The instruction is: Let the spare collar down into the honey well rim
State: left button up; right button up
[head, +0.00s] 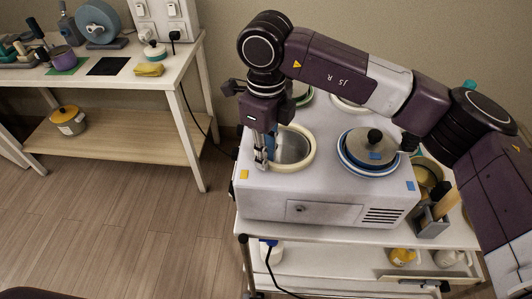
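The wax warmer (300,209) is a white box with several round wells on top. A cream collar (311,151) lies around the mouth of the front left well (291,147), whose grey metal inside shows. My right gripper (265,160) points down at the collar's left side, with its fingers close together on the ring wall. The fingers hide that part of the ring, and I cannot tell if the collar is fully seated. A yellow tag (244,174) is on the warmer near this well. My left gripper is not in view.
A lidded well (373,148) with blue rings stands front right on the warmer. More rings show behind, partly under my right arm. A grey holder (433,222) stands at right. A white table (120,76) is at left, with open floor in front.

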jog(key=shift+o, duration=0.8)
jog(key=shift+r, duration=0.2)
notch_tip(320, 180, up, 12)
jog(key=shift+f, duration=0.2)
jog(key=shift+w, duration=0.1)
